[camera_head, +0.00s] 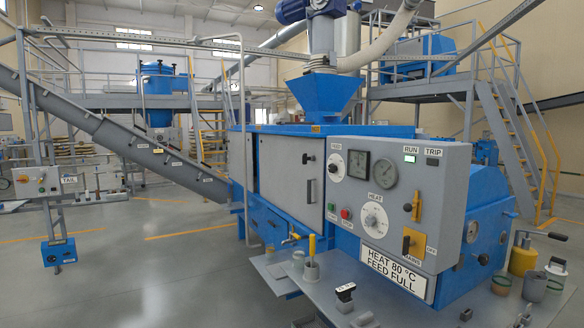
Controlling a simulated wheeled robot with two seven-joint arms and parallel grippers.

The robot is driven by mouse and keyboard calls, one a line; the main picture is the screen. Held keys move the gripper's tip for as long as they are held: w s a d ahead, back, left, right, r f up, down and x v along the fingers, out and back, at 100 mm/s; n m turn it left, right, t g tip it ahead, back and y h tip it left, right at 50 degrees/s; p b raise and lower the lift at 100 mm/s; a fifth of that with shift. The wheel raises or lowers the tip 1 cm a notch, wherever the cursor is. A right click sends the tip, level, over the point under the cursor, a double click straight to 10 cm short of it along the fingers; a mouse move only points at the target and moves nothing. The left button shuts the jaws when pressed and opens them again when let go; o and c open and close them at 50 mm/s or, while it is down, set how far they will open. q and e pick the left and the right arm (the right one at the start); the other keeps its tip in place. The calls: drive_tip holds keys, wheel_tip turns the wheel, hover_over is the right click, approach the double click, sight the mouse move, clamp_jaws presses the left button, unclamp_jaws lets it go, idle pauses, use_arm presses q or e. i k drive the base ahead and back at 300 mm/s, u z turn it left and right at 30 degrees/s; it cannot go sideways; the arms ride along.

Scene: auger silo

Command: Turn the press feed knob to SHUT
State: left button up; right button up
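The blue and grey press (284,170) stands in the middle, with a sloping grey control panel (452,190) facing me. The feed knob (335,167) is a round pale dial at the panel's upper left, under a small label that seems to read FEED. Its pointer and markings are too small to tell its setting. The larger heat dial (374,220) sits lower, below a HEAT label. A white plate (392,275) under the panel reads HEAT 80 °C FEED FULL. Neither of my grippers is in view.
A grey bench (390,308) in front carries cups, a yellow-handled tool and a black-handled item. Open floor (150,270) lies left.

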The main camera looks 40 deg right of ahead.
sight(332, 168)
drive_tip(key=z, duration=0.15)
drive_tip(key=i, duration=1.35)
drive_tip(key=z, duration=0.5)
